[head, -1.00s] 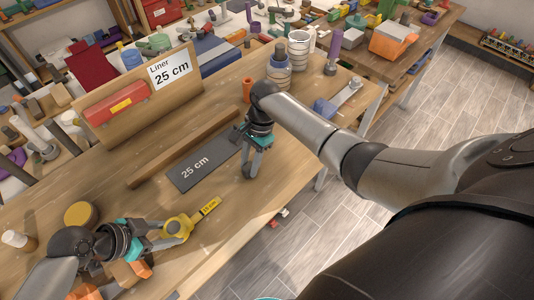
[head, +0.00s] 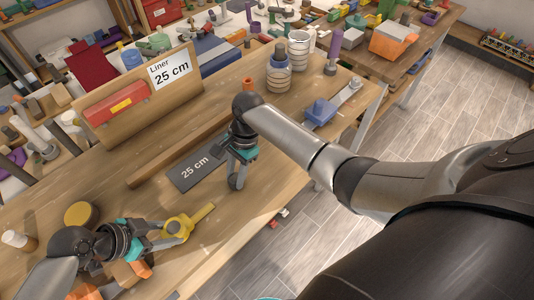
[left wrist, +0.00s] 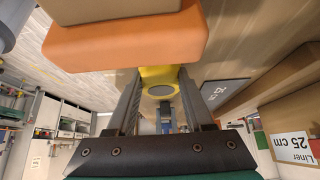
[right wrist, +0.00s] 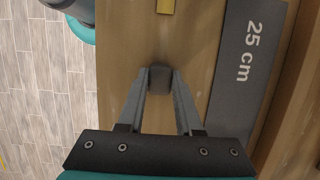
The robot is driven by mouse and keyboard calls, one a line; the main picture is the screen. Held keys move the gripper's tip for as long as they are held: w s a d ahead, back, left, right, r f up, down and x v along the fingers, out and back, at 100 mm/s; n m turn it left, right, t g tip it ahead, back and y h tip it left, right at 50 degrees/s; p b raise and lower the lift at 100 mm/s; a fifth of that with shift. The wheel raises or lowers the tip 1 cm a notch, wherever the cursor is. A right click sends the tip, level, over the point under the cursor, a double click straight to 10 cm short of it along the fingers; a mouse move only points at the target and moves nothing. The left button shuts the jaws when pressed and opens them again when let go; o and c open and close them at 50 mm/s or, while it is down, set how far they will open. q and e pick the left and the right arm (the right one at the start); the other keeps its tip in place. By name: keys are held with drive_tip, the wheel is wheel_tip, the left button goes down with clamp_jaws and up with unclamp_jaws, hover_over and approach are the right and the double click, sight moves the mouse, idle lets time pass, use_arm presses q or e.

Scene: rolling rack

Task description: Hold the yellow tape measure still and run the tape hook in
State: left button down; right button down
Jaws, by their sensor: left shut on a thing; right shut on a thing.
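The yellow tape measure (head: 178,228) lies near the front of the workbench, and my left gripper (head: 163,233) is shut on its body. The left wrist view shows the yellow case (left wrist: 158,76) between the fingers. A short yellow tape (head: 203,213) sticks out of the case toward my right gripper. My right gripper (head: 236,186) is to the right of it, low over the bench, shut on a small dark block (right wrist: 160,78), apparently the tape hook. In the right wrist view bare wood shows between this block and the yellow tape end (right wrist: 166,6).
A dark strip marked 25 cm (head: 187,176) lies behind my right gripper, with a wooden rail (head: 165,160) beyond it. A board labelled Liner 25 cm (head: 150,97) stands at the back. Orange blocks (head: 140,269) lie by my left gripper. The bench front edge is close.

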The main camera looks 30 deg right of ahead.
drive_tip(key=shift+s+a, duration=0.6)
drive_tip(key=shift+a, duration=1.45)
drive_tip(key=shift+s+a, duration=0.6)
drive_tip(key=shift+a, duration=1.5)
drive_tip(key=shift+s+a, duration=0.6)
drive_tip(key=shift+a, duration=1.45)
drive_tip(key=c, duration=0.5)
unclamp_jaws()
drive_tip(key=shift+d+r, duration=0.1)
drive_tip(key=shift+r, duration=0.05)
drive_tip(key=v, duration=1.1)
drive_tip(key=shift+r, duration=0.4)
